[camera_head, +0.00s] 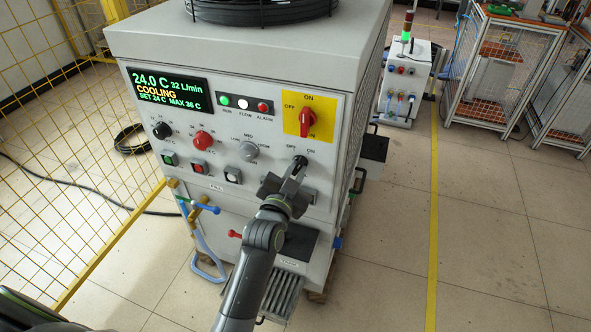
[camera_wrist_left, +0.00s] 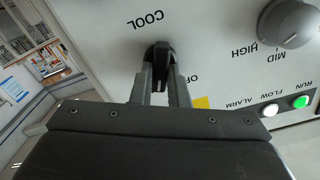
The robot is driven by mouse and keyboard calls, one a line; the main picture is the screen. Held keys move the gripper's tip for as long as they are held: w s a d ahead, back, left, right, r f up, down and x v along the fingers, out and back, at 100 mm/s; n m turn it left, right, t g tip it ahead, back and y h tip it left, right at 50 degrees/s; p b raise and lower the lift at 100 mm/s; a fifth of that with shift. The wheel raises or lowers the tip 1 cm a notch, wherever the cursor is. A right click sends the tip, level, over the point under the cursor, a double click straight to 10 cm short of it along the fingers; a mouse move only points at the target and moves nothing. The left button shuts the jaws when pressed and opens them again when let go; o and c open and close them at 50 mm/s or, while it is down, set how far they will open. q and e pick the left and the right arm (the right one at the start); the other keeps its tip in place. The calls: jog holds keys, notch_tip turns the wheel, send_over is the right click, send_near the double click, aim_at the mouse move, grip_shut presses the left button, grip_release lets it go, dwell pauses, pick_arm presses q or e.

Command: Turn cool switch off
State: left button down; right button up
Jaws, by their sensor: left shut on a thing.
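The cool switch (camera_wrist_left: 157,55) is a small black knob on the chiller's pale front panel, beside the upside-down label COOL in the left wrist view. In the head view, the switch (camera_head: 300,160) sits just below OFF and ON labels, under the yellow main switch plate. My left gripper (camera_wrist_left: 165,82) is shut on the switch, one finger on each side. It also shows in the head view (camera_head: 293,175), reaching up from below. The fingers hide part of the switch, so I cannot tell which label it points to. My right gripper is not in view.
The display (camera_head: 168,91) reads 24.0 C, 32 L/min and COOLING. A red main switch (camera_head: 307,121) is above the gripper; a grey mode knob (camera_head: 248,151) and red knob (camera_head: 203,140) are to its left. A yellow fence (camera_head: 62,120) stands left.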

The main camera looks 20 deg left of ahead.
pick_arm(q)
jog(key=shift+r+n+p, duration=0.25)
jog(key=shift+n+p, duration=0.8)
jog(key=shift+n, duration=0.15)
jog(key=n+p, duration=0.2)
jog(key=n, duration=0.1)
jog(key=shift+a+n, duration=0.1)
jog(key=shift+n, duration=0.2)
jog(key=shift+f+n+p, duration=0.1)
jog(key=shift+n+p, duration=0.8)
jog(key=shift+n, duration=0.3)
jog(key=shift+a+f+n+p, duration=0.1)
jog(key=shift+n+p, duration=0.35)
jog(key=shift+n, duration=0.75)
jog(key=c, duration=1.4)
grip_release()
jog(key=shift+f, duration=0.1)
